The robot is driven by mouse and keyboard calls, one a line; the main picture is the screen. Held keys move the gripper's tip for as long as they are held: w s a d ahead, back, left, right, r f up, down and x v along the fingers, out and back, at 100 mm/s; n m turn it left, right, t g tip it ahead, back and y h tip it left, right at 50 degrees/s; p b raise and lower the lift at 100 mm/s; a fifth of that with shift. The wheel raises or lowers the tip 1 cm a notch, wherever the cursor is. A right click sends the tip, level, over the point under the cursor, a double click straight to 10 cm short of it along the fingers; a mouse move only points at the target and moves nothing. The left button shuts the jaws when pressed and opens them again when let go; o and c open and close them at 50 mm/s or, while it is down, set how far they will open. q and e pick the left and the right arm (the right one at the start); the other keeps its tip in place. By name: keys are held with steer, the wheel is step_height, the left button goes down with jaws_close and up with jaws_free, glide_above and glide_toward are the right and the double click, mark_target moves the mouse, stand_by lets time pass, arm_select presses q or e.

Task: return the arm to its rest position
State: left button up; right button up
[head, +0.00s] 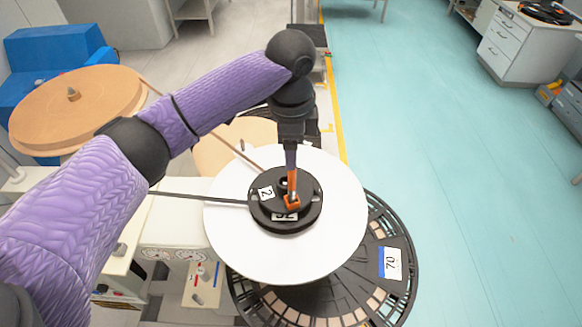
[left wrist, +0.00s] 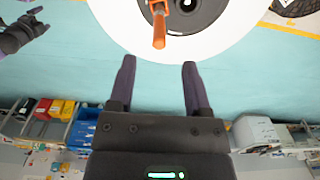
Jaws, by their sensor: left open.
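My left arm comes in from the left in the head view, and its gripper (head: 291,160) points down over the black hub (head: 300,217) of a white reel disc (head: 340,235). An orange handle (head: 292,188) stands on the hub just below the gripper. In the left wrist view my left gripper (left wrist: 159,66) has its two fingers wide apart with nothing between them. The orange handle (left wrist: 160,30) shows beyond the fingertips. My right gripper (left wrist: 22,32) seems to be the dark, small shape at the upper left of the left wrist view; its jaws are unclear.
A black slotted reel (head: 400,300) labelled 70 lies below the white disc. A tan reel (head: 85,100) stands at the left by a blue box (head: 55,50). A dark strip (head: 195,198) runs to the hub. The teal floor (head: 450,150) at the right is clear.

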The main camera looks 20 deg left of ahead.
arm_select(q)
step_height(320, 180, up, 3)
steer(key=shift+f, duration=0.1)
steer(key=s+d+f+n+t+h, duration=0.1)
steer(key=s+d+f+n+h, duration=0.1)
steer(key=s+d+f, duration=0.3)
steer(key=s+d+f+n+h, duration=0.1)
steer(key=s+d+f, duration=0.1)
steer(key=s+f, duration=0.35)
steer(key=s+a+f+n+t+y, duration=0.25)
steer(key=s+a+f+n, duration=0.25)
steer(key=s+a+n, duration=0.55)
steer(key=s+f+g+b, duration=0.3)
steer(key=f+b, duration=1.6)
steer(key=f, duration=2)
steer(key=s+a+f+b, duration=0.1)
steer(key=s+f+b, duration=0.4)
steer(key=f, duration=0.5)
steer(key=s+a+f+m+b, duration=0.1)
steer(key=s+f+b, duration=0.5)
steer(key=s+f, duration=0.3)
steer(key=shift+a+f+y, duration=0.35)
steer(key=shift+a+f, duration=0.05)
steer(key=shift+f, duration=0.5)
arm_select(e)
step_height(320, 180, down, 31)
steer(key=s+d, duration=0.1)
steer(key=shift+s+r, duration=0.2)
steer(key=shift+s, duration=0.1)
steer(key=shift+c, duration=0.3)
